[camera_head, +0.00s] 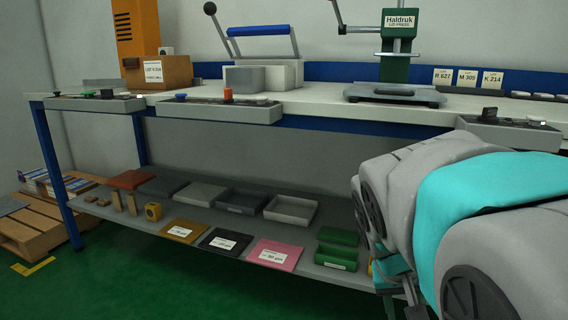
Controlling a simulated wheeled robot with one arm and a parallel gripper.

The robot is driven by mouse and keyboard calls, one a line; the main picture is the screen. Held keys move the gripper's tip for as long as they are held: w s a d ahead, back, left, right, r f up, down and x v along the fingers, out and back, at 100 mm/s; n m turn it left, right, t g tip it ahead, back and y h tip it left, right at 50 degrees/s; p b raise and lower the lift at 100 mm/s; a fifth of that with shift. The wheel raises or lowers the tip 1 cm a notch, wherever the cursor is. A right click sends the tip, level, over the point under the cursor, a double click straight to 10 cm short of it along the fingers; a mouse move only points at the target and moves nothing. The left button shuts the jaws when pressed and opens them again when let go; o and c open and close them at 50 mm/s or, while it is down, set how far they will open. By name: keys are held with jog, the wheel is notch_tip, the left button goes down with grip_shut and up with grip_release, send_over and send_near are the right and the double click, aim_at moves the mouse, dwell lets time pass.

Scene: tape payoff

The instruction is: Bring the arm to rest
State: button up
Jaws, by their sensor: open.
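My arm (440,190), grey with a teal band, fills the right side of the view in front of the bench. It bends down at its left end. Below the bend, my gripper (402,304) shows only in part at the bottom edge, partly behind the arm. Its jaws stand apart, and I see nothing between them. Its tips are cut off or hard to make out. It is in front of the right end of the lower shelf.
The workbench (330,113) carries an orange machine (137,32), a green press (396,58) and control boxes along its front edge. The lower shelf (160,232) holds trays, coloured packets and green bins (337,256). A pallet (30,232) stands at left. Green floor is clear in front.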

jog(key=s+a+f+n+g+y, duration=0.1)
jog(key=s+a+f+g+y, duration=0.15)
jog(key=s+f, duration=0.45)
jog(key=s+a+f+n+g+y, duration=0.15)
jog(key=s+a+f, duration=0.25)
jog(key=s, duration=0.7)
notch_tip(320, 180, up, 14)
jog(key=p, duration=1.3)
jog(key=shift+w+d+p, duration=0.2)
jog(key=shift+d+p, duration=0.1)
jog(key=shift+p, duration=0.05)
jog(key=shift+m, duration=0.25)
